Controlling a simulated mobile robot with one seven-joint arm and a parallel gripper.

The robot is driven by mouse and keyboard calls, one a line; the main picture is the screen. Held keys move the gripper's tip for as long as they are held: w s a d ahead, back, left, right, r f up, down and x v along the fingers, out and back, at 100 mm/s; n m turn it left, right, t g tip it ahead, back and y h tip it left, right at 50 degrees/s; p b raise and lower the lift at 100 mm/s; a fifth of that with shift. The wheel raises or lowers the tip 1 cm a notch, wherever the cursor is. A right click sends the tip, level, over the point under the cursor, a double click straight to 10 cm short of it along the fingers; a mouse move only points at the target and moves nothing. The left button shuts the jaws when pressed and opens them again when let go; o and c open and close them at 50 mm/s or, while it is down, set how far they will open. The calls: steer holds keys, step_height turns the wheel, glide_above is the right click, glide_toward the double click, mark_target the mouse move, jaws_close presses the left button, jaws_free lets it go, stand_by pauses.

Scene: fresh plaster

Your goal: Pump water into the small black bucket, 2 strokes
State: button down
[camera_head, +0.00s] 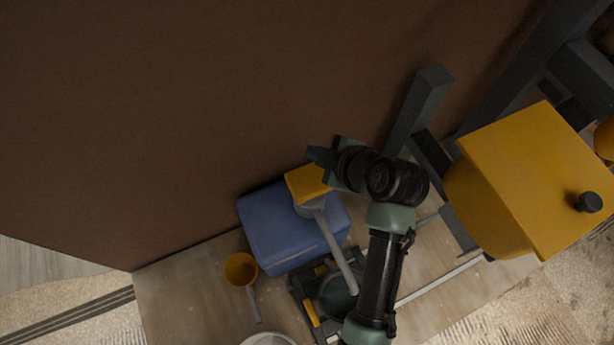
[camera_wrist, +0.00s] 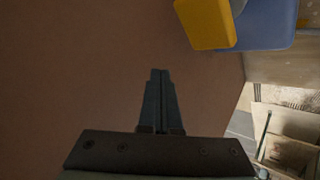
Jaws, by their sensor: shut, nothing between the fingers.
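My gripper (camera_head: 314,155) is shut and empty, close to the brown wall. Its closed fingers (camera_wrist: 158,100) point up the middle of the wrist view. A pale grey lever-like rod (camera_head: 334,245) slants up from a dark round body (camera_head: 337,298). A yellow block (camera_head: 307,184) is at the rod's upper end, just below my gripper in the head view. The block also shows at the top of the wrist view (camera_wrist: 207,22), apart from the fingers. I cannot make out a small black bucket; my arm hides part of the floor.
A blue box (camera_head: 282,238) lies behind the rod. A yellow cup (camera_head: 240,268) with a handle and a pale rim (camera_head: 268,340) are at the lower left. A large yellow container (camera_head: 540,170) and dark beams (camera_head: 419,108) crowd the right. The brown wall (camera_head: 150,110) fills the left.

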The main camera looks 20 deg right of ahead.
steer(key=shift+f, duration=0.1)
steer(key=b, duration=0.7)
glide_toward(305, 171)
steer(key=x, duration=0.4)
steer(key=shift+w+a, duration=0.15)
steer(key=shift+w, duration=0.2)
stand_by(1.1)
steer(key=shift+f+b, duration=0.35)
steer(key=shift+b, duration=0.05)
